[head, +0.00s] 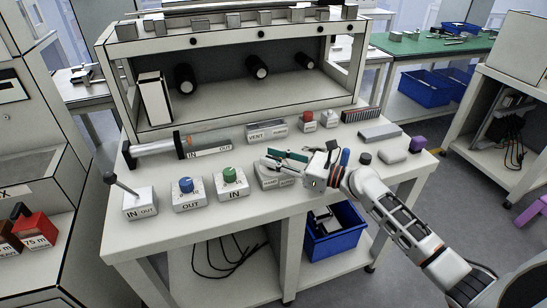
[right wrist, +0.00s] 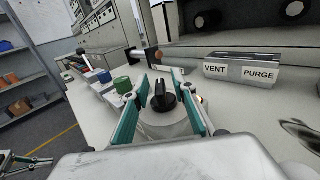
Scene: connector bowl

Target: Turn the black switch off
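The black switch (right wrist: 162,99) is a black rotary knob on a pale round base, seen in the right wrist view. Its labelled grey box (head: 277,180) stands near the front middle of the bench in the head view, where my gripper hides the knob. My right gripper (head: 286,158) is over this box. In the right wrist view its two green fingers (right wrist: 162,88) are open, one on each side of the knob, with gaps visible. Part of what looks like my left gripper (right wrist: 28,160) shows at the lower left edge; its finger opening is unclear.
A green-knob box (head: 230,182), a blue-knob box (head: 187,194) and a lever box (head: 139,203) stand to the left. A VENT/PURGE box (head: 267,132) and a red-topped box (head: 307,122) stand behind. Small items, including a black cap (head: 365,158), lie to the right.

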